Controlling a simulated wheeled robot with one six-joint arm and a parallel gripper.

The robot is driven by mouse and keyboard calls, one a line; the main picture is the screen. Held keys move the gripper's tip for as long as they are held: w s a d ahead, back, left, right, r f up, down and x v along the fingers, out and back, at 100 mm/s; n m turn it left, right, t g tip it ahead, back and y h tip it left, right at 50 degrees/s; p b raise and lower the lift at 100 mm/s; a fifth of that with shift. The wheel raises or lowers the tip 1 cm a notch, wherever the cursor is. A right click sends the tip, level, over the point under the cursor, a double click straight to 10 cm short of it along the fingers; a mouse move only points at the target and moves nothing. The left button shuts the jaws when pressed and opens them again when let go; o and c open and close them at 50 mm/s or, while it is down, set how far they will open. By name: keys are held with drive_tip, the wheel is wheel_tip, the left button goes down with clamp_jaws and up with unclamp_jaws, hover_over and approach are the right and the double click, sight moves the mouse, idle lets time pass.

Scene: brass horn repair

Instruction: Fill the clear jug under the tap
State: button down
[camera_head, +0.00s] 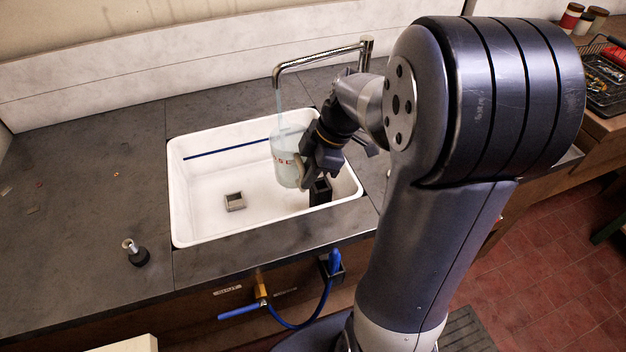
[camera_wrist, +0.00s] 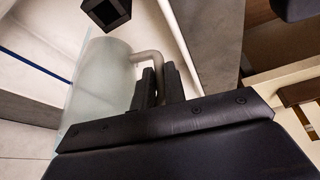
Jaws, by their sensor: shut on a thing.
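The clear jug (camera_head: 287,160) is held upright in the white sink (camera_head: 178,215), under the spout of the chrome tap (camera_head: 322,56). A thin stream of water runs from the spout into the jug's top. My gripper (camera_head: 308,165) is to the right of the jug, shut on its handle. In the wrist view the jug (camera_wrist: 98,85) is pale and translucent, and my gripper's dark fingers (camera_wrist: 157,88) close around its curved handle. The water level inside is hard to make out.
A small square grey piece (camera_head: 235,202) lies on the sink floor. A blue hose (camera_head: 300,322) with a brass valve (camera_head: 261,289) hangs at the counter's front. A small dark fitting (camera_head: 135,252) stands on the left counter, which is mostly clear.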

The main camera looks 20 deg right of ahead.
sight(296, 146)
drive_tip(key=shift+w+p, duration=0.7)
drive_tip(key=shift+w, duration=3.8)
idle(0.4)
drive_tip(key=shift+s+r+b, duration=0.15)
drive_tip(key=shift+s+b, duration=0.4)
drive_tip(key=shift+s, duration=1.45)
drive_tip(key=shift+s+r+b, duration=0.2)
drive_tip(key=shift+s+b, duration=0.35)
drive_tip(key=shift+s, duration=1.45)
drive_tip(key=shift+s+r+b, duration=0.15)
drive_tip(key=shift+s+b, duration=0.4)
drive_tip(key=shift+s, duration=1.45)
